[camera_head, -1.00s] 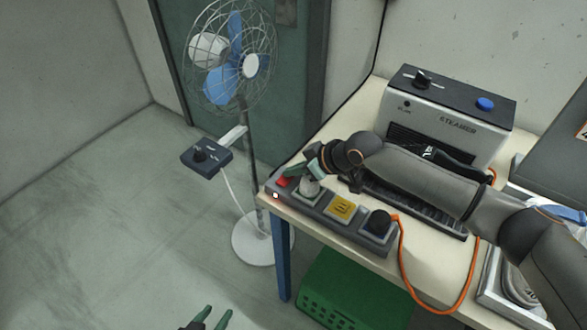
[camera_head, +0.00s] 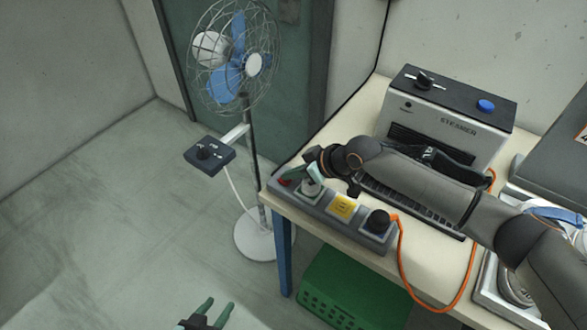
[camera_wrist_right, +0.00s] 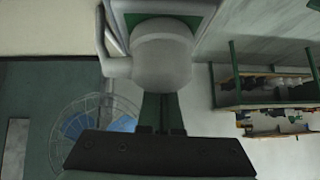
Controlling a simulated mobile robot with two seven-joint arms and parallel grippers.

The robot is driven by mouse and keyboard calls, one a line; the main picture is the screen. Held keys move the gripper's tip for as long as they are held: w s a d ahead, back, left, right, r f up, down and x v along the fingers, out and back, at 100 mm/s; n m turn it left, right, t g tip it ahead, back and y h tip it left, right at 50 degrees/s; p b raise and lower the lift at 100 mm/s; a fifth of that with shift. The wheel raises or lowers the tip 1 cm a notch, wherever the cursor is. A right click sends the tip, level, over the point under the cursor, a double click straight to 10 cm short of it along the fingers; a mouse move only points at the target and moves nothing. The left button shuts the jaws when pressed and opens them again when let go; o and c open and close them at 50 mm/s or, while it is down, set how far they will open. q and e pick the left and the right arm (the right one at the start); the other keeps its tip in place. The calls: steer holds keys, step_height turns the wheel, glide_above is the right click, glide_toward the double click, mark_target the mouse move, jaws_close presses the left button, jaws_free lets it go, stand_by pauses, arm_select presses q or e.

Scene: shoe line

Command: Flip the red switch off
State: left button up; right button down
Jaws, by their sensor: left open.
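The red switch (camera_head: 284,183) is at the left end of the grey power strip (camera_head: 327,207), on the table's front left corner. My right gripper (camera_head: 311,176) reaches down over the strip beside the switch, above a white plug (camera_head: 310,190). In the right wrist view its green fingers (camera_wrist_right: 161,113) lie close together, their tips hidden behind the white plug (camera_wrist_right: 161,55). Whether they touch the switch I cannot tell. My left gripper (camera_head: 217,306) is open and empty at the bottom, over the floor.
The strip also carries a yellow plug (camera_head: 343,205) and a black plug (camera_head: 377,223) with an orange cable (camera_head: 404,275). A steamer (camera_head: 445,112) stands behind. A fan (camera_head: 232,62) stands left of the table. A green crate (camera_head: 350,297) is below. The floor at left is clear.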

steer(key=shift+r+p, duration=0.65)
steer(key=shift+p, duration=0.05)
step_height(320, 180, up, 3)
steer(key=shift+w+p, duration=0.15)
steer(key=shift+p, duration=1.1)
steer(key=b+v, duration=0.1)
steer(key=v, duration=0.7)
steer(key=shift+d, duration=0.35)
steer(key=shift+s+d+r, duration=0.35)
steer(key=shift+s+r, duration=0.05)
steer(key=shift+r, duration=0.1)
